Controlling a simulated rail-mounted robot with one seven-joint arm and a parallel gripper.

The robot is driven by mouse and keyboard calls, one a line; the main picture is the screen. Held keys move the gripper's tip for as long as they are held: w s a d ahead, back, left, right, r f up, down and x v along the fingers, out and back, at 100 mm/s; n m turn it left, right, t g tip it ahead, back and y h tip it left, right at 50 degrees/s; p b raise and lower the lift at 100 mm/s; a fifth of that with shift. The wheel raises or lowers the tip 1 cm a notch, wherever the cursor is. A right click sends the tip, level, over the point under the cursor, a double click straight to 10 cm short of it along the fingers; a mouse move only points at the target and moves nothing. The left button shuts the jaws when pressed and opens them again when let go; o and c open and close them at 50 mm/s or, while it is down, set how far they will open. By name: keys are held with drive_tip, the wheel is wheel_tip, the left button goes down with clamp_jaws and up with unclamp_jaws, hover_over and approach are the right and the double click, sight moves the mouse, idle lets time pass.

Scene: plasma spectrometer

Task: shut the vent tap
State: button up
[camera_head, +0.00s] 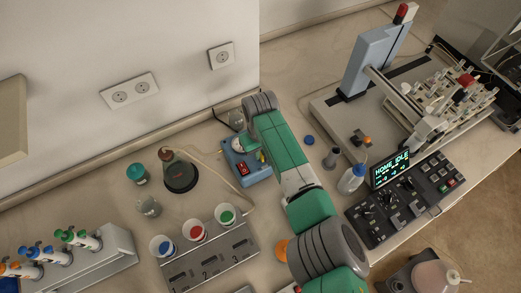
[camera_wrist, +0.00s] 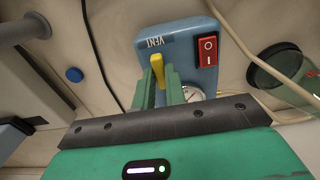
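The vent tap is a yellow lever (camera_wrist: 157,70) on a blue box marked VENT (camera_wrist: 190,38). In the wrist view the lever lies between the two green fingers of my gripper (camera_wrist: 160,88), one on each side. I cannot tell whether the fingers press on it or stand just clear. The lever's lower end is hidden by the fingers and gripper body. In the head view the blue box (camera_head: 234,158) stands near the wall, with the yellow lever (camera_head: 260,156) small beside my gripper. My arm covers part of the box's right side.
A red rocker switch (camera_wrist: 207,49) and a round gauge (camera_wrist: 192,93) are on the box close to my fingers. A dark-based flask (camera_head: 180,176) stands to the left. A wash bottle (camera_head: 351,179) and the spectrometer's control panel (camera_head: 405,200) are to the right.

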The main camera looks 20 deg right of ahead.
clamp_jaws()
drive_tip(key=shift+m, duration=0.3)
drive_tip(key=m+p, duration=0.1)
drive_tip(key=m, duration=0.1)
drive_tip(key=shift+r+m+p, duration=0.1)
drive_tip(key=shift+m+p, duration=0.25)
drive_tip(key=shift+m, duration=0.05)
drive_tip(key=m+p, duration=0.1)
drive_tip(key=m, duration=0.4)
drive_tip(key=shift+m, duration=0.3)
drive_tip(key=m, duration=0.4)
drive_tip(key=shift+m, duration=2.4)
drive_tip(key=o, duration=0.6)
unclamp_jaws()
